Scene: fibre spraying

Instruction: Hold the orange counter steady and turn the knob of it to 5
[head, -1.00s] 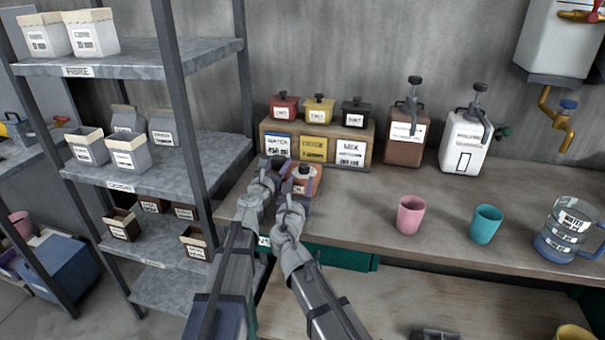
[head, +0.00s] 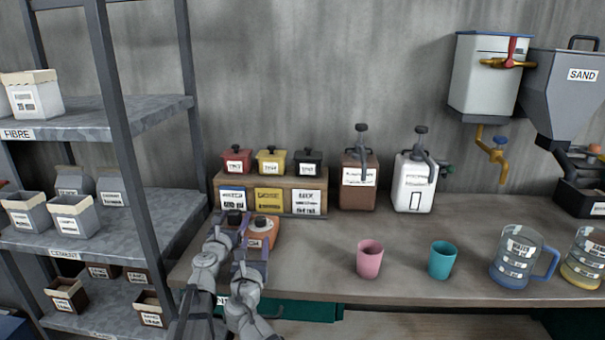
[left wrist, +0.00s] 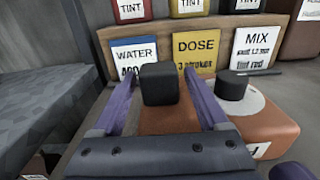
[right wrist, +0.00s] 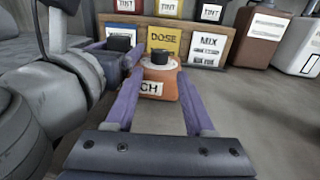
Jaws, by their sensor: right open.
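The orange counter (head: 262,239) stands on the bench in front of the labelled wooden stand. It has a black knob (right wrist: 160,57) on a white dial on top and a white label ending in "CH" on its front. A black block (left wrist: 160,84) rises from its left part. My left gripper (head: 234,222) is open, its purple fingers on either side of the black block, with small gaps showing. My right gripper (head: 255,256) is open in front of the counter, its fingers pointing at the dial end, apart from the knob. The dial's numbers are too small to read.
The wooden stand (head: 227,186) with tint pots is close behind. A pink cup (head: 369,259), a teal cup (head: 441,260) and a jug (head: 517,258) stand to the right. A grey shelf (head: 160,215) is at the left. Bench between counter and pink cup is clear.

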